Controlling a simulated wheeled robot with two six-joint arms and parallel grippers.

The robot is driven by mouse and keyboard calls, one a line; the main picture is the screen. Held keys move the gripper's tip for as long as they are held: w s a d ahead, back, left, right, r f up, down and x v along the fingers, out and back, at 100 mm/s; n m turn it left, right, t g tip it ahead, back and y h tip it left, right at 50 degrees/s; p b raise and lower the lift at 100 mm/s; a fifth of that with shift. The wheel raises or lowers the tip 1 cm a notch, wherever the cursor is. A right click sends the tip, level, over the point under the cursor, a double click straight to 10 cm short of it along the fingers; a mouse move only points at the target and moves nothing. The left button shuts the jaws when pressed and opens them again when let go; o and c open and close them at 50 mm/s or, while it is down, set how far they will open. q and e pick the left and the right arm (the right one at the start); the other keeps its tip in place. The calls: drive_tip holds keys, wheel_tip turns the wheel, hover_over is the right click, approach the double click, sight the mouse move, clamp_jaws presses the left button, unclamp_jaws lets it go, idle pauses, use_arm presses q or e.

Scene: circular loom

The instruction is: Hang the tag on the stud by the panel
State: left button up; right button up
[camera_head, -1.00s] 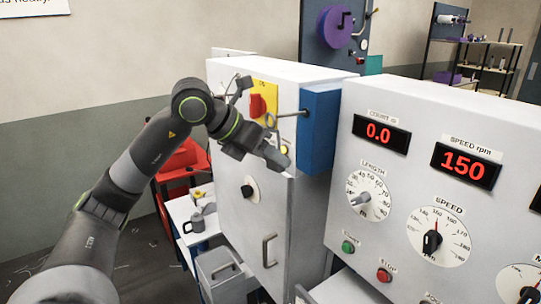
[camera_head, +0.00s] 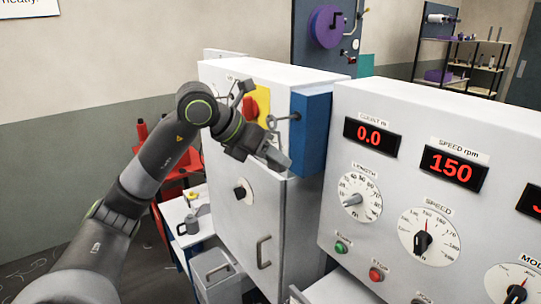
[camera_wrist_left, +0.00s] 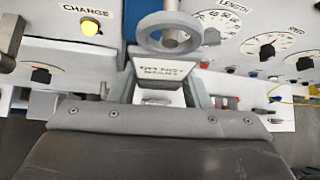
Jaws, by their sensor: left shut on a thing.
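My left gripper (camera_head: 276,158) is in front of the white cabinet's upper right, near the blue panel (camera_head: 311,133). It is shut on the tag (camera_wrist_left: 163,72), a pale plate with dark lettering between the fingers in the left wrist view. The tag's grey ring (camera_wrist_left: 168,33) stands above it. The stud (camera_head: 286,118) sticks out leftward from the blue panel. In the wrist view the stud (camera_wrist_left: 173,10) overlaps the ring's opening, and its end seems to lie within it. I cannot tell for sure whether the ring is around it. My right gripper is out of view.
A red knob on a yellow plate (camera_head: 262,103) is close to my left wrist. The control console (camera_head: 345,110) with dials and red displays stands to the right. A dark door knob (camera_head: 240,191) and handle are below.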

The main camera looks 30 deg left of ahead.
use_arm(q)
drive_tip(key=shift+w, duration=0.2)
idle(0.3)
drive_tip(key=shift+f+b, duration=0.2)
drive_tip(key=shift+b, duration=0.1)
drive_tip(key=o, duration=1.2)
drive_tip(key=shift+c, duration=0.2)
